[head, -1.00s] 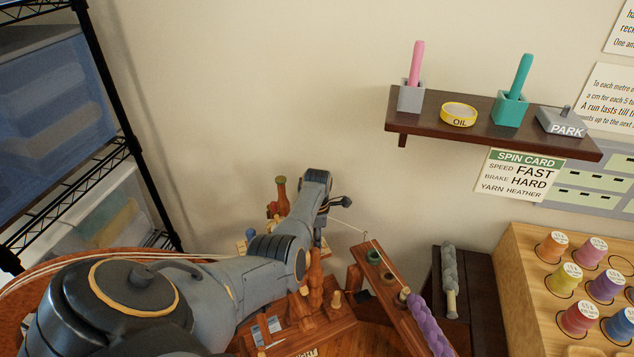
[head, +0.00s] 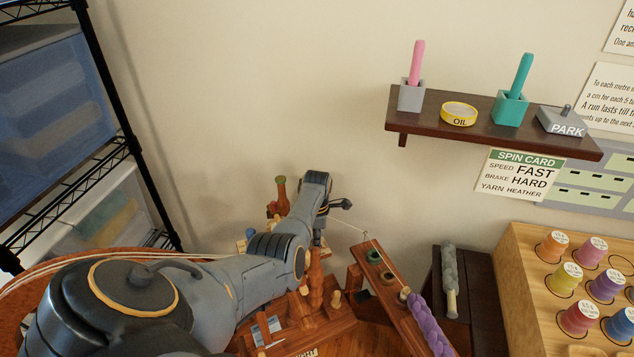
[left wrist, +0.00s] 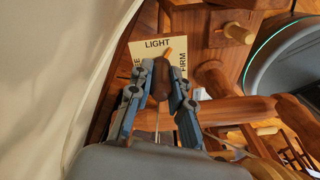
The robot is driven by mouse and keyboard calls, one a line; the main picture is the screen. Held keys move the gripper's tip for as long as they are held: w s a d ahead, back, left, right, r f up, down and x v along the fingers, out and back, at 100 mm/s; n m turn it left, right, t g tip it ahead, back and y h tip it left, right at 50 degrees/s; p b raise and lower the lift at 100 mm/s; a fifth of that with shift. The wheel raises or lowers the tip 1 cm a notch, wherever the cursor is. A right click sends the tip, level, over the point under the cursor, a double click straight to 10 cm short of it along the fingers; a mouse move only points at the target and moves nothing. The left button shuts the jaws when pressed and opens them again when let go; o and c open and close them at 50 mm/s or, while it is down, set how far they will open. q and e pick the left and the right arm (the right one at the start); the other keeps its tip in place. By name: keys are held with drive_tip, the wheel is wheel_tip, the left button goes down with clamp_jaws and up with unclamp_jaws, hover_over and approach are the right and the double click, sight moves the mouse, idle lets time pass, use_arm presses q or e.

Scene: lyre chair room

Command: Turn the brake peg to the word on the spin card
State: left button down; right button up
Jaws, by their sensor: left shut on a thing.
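The brake peg (left wrist: 161,80) is dark brown with an orange pointer tip, in the left wrist view. My left gripper (left wrist: 160,88) is shut on it, one blue-grey finger on each side. Behind it is a cream plate (left wrist: 150,50) reading LIGHT at the top and FIRM at the right; a word at its left is mostly hidden. The orange tip leans up and right, between LIGHT and FIRM. In the head view my left gripper (head: 338,204) is small by the wall and the peg cannot be made out. The spin card (head: 522,174) reads SPEED FAST, BRAKE HARD, YARN HEATHER.
A wall shelf (head: 450,119) holds a yellow OIL tin (head: 459,114), pegs in holders and a PARK block (head: 562,122). Wooden spinning-wheel parts (head: 387,290) crowd around my arm. A spool rack (head: 525,300) stands at right, a wire rack at left.

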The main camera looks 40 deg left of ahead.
use_arm(q)
drive_tip(key=m, duration=0.2)
drive_tip(key=shift+r+m+p, duration=0.1)
drive_tip(key=shift+m+p, duration=0.3)
drive_tip(key=m, duration=0.2)
drive_tip(key=shift+m, duration=0.4)
drive_tip(key=m+p, duration=0.1)
drive_tip(key=m, duration=0.3)
drive_tip(key=shift+w+m, duration=0.1)
drive_tip(key=shift+m, duration=0.8)
drive_tip(key=c, duration=1.2)
unclamp_jaws()
